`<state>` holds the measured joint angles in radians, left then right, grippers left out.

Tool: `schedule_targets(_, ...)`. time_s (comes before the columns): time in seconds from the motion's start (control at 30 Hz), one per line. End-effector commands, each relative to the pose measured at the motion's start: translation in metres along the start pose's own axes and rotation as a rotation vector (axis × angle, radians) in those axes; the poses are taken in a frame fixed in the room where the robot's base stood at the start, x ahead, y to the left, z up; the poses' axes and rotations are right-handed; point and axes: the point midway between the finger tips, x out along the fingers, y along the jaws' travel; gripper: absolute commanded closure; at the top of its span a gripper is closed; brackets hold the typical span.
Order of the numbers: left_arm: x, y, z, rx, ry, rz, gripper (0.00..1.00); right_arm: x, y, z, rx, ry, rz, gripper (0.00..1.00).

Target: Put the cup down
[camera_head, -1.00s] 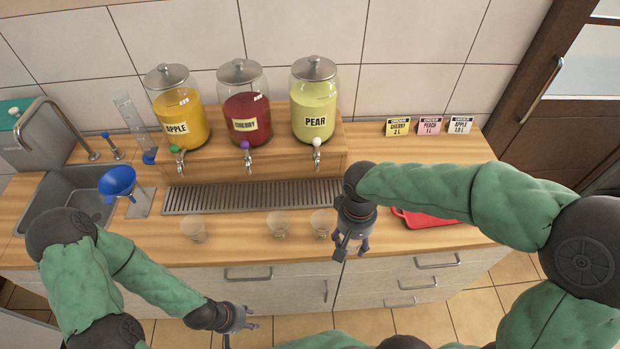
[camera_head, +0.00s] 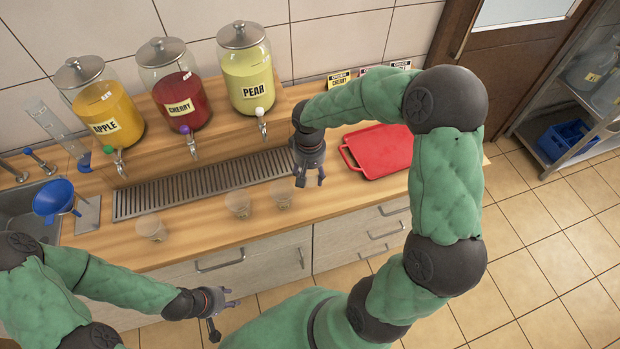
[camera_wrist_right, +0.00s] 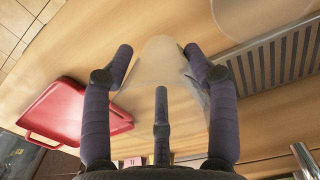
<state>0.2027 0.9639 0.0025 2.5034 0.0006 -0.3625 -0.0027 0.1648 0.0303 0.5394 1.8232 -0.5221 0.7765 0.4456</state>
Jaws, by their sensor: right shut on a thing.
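My right gripper (camera_head: 308,180) is low over the counter, left of the red tray. In the right wrist view, its dark fingers (camera_wrist_right: 160,80) are around a clear, faintly tinted cup (camera_wrist_right: 160,55), and it is shut on it. Two more clear cups, a middle one (camera_head: 238,204) and a left one (camera_head: 151,228), stand on the counter. My left gripper (camera_head: 222,311) is open and empty in front of the drawers.
A red tray (camera_head: 383,150) lies right of my right gripper. Behind the cups is a metal drip grate (camera_head: 205,184) below apple (camera_head: 103,108), cherry (camera_head: 178,97) and pear (camera_head: 248,75) dispensers. A blue funnel (camera_head: 55,198) stands by the sink. The counter's front strip has free room.

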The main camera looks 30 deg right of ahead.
Motion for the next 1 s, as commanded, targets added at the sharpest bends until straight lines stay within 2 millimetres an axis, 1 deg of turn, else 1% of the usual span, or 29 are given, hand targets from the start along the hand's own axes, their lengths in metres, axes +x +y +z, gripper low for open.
schedule_targets(0.03, 0.001, 0.0, 0.0, 0.0, 0.0, 0.0, 0.6, 0.004, 0.001, -0.003, 0.0, -0.001, 0.0, 0.54)
schedule_targets(0.17, 0.001, -0.001, 0.0, 0.0, 0.0, 0.0, 0.6, 0.008, 0.002, -0.007, -0.001, 0.0, 0.001, 0.54)
schedule_targets(0.27, 0.003, -0.001, 0.0, 0.0, 0.0, 0.0, 0.6, 0.015, 0.003, -0.012, -0.001, -0.001, 0.001, 0.54)
schedule_targets(0.4, 0.007, -0.003, 0.0, 0.0, 0.0, 0.0, 0.6, 0.036, 0.002, -0.01, -0.001, -0.004, 0.0, 0.54)
schedule_targets(0.47, 0.009, -0.003, -0.001, 0.0, 0.0, 0.0, 0.6, 0.042, 0.002, -0.011, -0.002, -0.002, 0.0, 0.54)
schedule_targets(0.73, 0.008, -0.003, 0.0, 0.0, 0.0, 0.0, 0.6, 0.043, 0.002, -0.011, -0.001, 0.001, 0.0, 0.54)
schedule_targets(0.87, 0.011, -0.004, -0.001, 0.0, 0.0, 0.0, 0.6, 0.047, 0.002, -0.011, -0.001, 0.0, 0.0, 0.54)
schedule_targets(0.9, 0.012, -0.004, -0.001, 0.0, 0.0, 0.0, 0.6, 0.047, 0.002, -0.011, -0.001, 0.0, 0.0, 0.4)
schedule_targets(0.97, 0.011, -0.004, -0.001, 0.0, 0.0, 0.0, 0.6, 0.046, 0.002, -0.011, -0.001, 0.0, 0.0, 0.23)
schedule_targets(1.0, 0.011, -0.004, -0.001, 0.0, 0.0, 0.0, 0.6, 0.046, 0.002, -0.011, -0.001, 0.0, 0.0, 0.17)
